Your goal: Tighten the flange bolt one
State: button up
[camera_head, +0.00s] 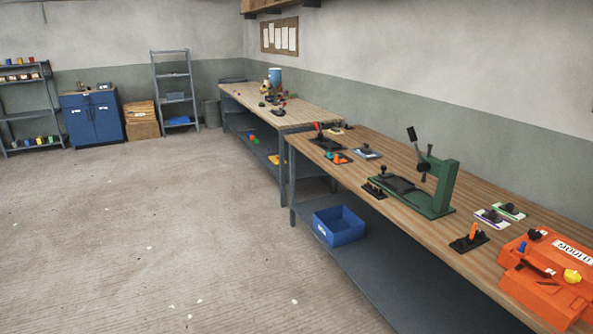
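An orange mould (540,290) labelled "MOULD" sits at the near right end of the front workbench, cut off by the picture's edge. A yellow knob-like part (572,276) and a small blue part (522,248) stand on it, with small dark parts near them. I cannot tell which of these, if any, is flange bolt one; the bolts are too small to make out. My gripper is not in view.
The wooden front workbench (400,215) also bears a green press (443,188), a black holder with an orange-handled tool (470,238), and small trays. A blue bin (338,225) is on its lower shelf. The floor (130,240) at left is clear.

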aim_at(534, 235)
jog(key=u, duration=1.5)
jog(key=k, duration=0.1)
jog(key=z, duration=3)
